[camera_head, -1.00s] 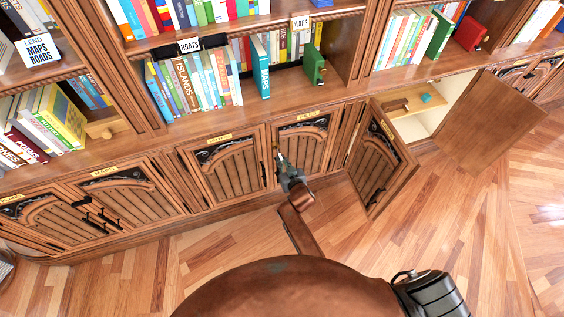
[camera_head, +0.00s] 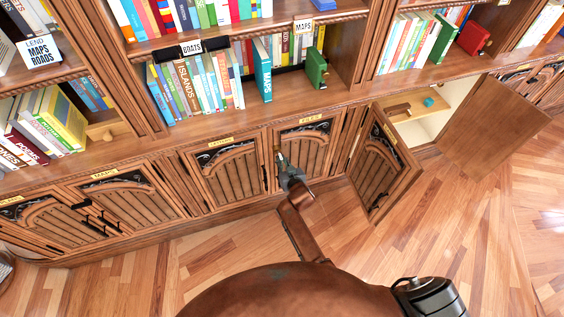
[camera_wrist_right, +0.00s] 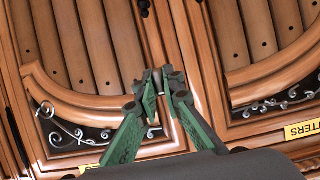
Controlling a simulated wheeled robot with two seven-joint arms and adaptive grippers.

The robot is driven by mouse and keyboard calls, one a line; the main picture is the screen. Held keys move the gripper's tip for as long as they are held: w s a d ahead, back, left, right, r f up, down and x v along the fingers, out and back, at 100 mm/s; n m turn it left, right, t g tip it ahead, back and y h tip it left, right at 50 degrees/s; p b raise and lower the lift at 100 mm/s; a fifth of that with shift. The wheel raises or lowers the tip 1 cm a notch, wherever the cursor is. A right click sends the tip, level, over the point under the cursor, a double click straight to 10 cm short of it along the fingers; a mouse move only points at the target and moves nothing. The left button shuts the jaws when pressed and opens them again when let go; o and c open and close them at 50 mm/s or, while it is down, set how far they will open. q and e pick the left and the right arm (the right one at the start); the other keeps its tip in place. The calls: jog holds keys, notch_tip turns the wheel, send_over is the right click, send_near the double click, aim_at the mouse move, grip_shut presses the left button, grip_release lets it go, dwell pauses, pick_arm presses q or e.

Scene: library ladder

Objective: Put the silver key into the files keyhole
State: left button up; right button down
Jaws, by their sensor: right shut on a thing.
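My right gripper (camera_head: 281,160) is at the seam between two closed cabinet doors, near the door with the small yellow label (camera_head: 310,119) that seems to read files. In the right wrist view my gripper (camera_wrist_right: 163,82) has its green fingers closed together at the tips, in front of the wooden frame between the doors. A small greyish bit of the silver key (camera_wrist_right: 153,117) shows between the fingers; the rest is hidden. The files keyhole cannot be made out, so I cannot tell whether the key touches it. My left gripper is not in view.
The letters door (camera_head: 228,178) is closed, left of the files door. A cabinet door (camera_head: 382,165) to the right stands open, and another plain open door (camera_head: 503,130) swings out beyond it. Bookshelves rise above. The wooden floor (camera_head: 150,275) is clear.

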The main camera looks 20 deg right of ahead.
jog(key=shift+w, duration=0.3)
jog(key=c, duration=2)
grip_release()
jog(key=v, duration=1.2)
